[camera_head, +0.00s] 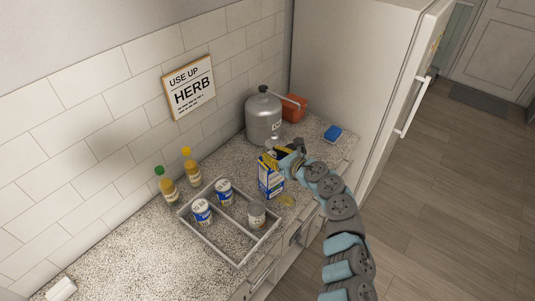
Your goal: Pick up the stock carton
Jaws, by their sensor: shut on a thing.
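The stock carton (269,180) is blue and white with a yellow top. It is upright, beside the right end of the divided tray. My gripper (278,157) is shut on the upper part of the carton, reaching in from the right. The fingers partly hide the carton's top. I cannot tell whether its base touches the counter.
The grey divided tray (212,246) holds several jars or cans. Two bottles (167,187) stand behind it by the wall. A grey canister (263,116), an orange container (293,108) and a blue block (332,133) are farther back.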

